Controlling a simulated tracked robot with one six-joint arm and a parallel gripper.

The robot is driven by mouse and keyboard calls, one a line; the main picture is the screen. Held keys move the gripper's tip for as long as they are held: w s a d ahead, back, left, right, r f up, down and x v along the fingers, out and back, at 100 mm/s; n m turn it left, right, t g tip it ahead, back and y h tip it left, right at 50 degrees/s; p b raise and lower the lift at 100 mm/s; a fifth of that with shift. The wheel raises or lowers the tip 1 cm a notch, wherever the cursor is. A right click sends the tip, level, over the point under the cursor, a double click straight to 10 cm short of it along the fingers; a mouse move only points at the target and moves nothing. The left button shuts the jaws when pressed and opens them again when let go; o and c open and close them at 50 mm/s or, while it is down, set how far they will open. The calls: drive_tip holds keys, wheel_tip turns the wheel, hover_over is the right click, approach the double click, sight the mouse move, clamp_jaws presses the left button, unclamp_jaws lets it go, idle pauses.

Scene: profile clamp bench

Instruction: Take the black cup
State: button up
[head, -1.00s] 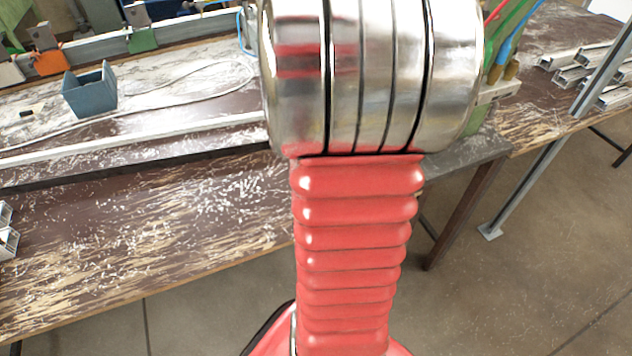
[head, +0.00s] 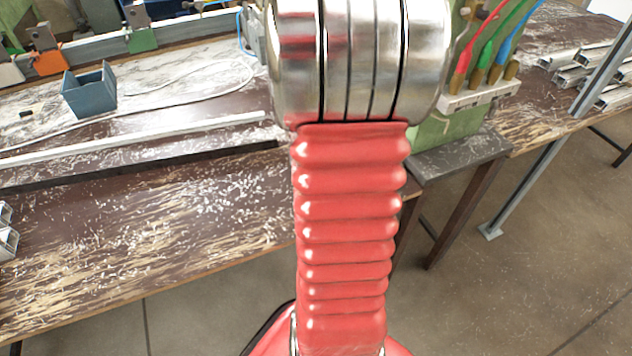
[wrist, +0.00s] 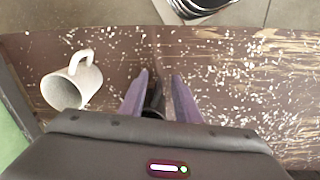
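In the wrist view, a black object, probably the black cup (wrist: 153,101), shows between the fingers of my gripper (wrist: 160,75). Its lower part in the picture is hidden by the gripper body, and it lies nearer the left finger. The two purple fingers are apart, with bare brown table visible between them and beside the black object. I cannot tell whether the fingers reach down to its height. The head view does not show the black cup or my gripper; my arm blocks the middle.
A white mug (wrist: 70,82) lies on its side to the left in the wrist view. In the head view, a blue-grey open box (head: 89,92) stands on the worn bench (head: 150,215).

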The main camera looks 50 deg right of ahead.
drive_tip(key=shift+c, duration=0.3)
clamp_jaws()
idle(0.3)
